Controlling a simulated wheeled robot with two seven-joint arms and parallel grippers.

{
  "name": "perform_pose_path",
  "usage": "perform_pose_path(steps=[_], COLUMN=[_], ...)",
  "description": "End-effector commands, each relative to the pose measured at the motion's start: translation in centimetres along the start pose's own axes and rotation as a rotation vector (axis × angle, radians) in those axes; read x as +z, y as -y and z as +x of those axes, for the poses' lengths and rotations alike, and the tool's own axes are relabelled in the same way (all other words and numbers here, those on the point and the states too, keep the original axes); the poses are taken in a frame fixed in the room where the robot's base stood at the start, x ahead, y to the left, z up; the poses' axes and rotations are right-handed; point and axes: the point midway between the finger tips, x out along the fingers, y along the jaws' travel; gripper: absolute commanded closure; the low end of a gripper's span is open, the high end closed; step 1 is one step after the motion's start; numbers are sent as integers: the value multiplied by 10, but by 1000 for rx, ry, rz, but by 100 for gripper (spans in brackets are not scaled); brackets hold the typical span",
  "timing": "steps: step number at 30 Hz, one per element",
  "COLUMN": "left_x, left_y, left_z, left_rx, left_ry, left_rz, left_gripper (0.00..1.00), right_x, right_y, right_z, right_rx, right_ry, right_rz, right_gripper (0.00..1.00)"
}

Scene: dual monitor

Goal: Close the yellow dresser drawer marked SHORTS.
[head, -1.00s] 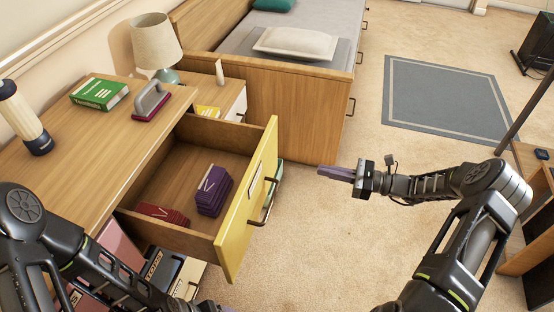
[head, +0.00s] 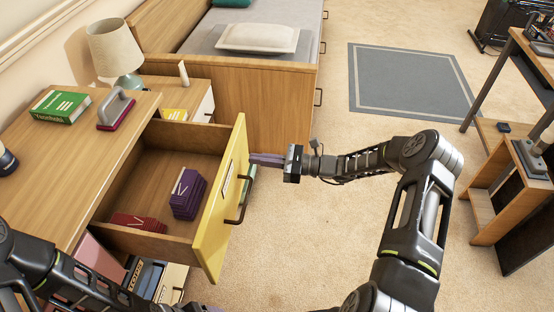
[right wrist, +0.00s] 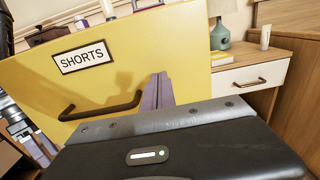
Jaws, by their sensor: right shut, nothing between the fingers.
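The yellow drawer (head: 210,237) is pulled far out of the wooden dresser (head: 85,150). Its SHORTS label shows in the right wrist view (right wrist: 82,57), above a dark bar handle (right wrist: 100,108). Inside lie a purple folded stack (head: 187,194) and a dark red one (head: 138,221). My right gripper (head: 256,160) is shut and empty, pointing at the drawer's outer face near its far end; its purple fingers (right wrist: 158,92) are right of the handle. I cannot tell whether they touch the front. My left gripper (right wrist: 40,148) shows partly at the right wrist view's left edge; its jaws are unclear.
Another open drawer with dark items (head: 145,276) is below. A green book (head: 61,106) and a grey-handled object (head: 116,110) lie on the dresser top. A nightstand (head: 200,98) with a lamp and the bed (head: 270,95) stand behind. Carpet right of the drawer is clear.

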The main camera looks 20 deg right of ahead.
Motion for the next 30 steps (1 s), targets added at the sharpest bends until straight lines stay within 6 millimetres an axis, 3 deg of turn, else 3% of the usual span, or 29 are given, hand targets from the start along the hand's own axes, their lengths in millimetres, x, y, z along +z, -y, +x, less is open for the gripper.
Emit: perform_pose_path(steps=[6, 23, 30], left_x=[0, 0, 0], left_y=[-1, 0, 3], left_z=[-2, 0, 8], left_rx=[0, 0, 0], left_ry=[0, 0, 0], left_rz=[0, 0, 0], left_gripper=[22, 22, 22], right_x=[0, -1, -2], right_y=[0, 0, -1], right_z=[21, 28, 53], right_rx=[0, 0, 2], right_ry=[0, -1, 1], right_rz=[-1, -1, -1], right_gripper=[100, 100, 100])
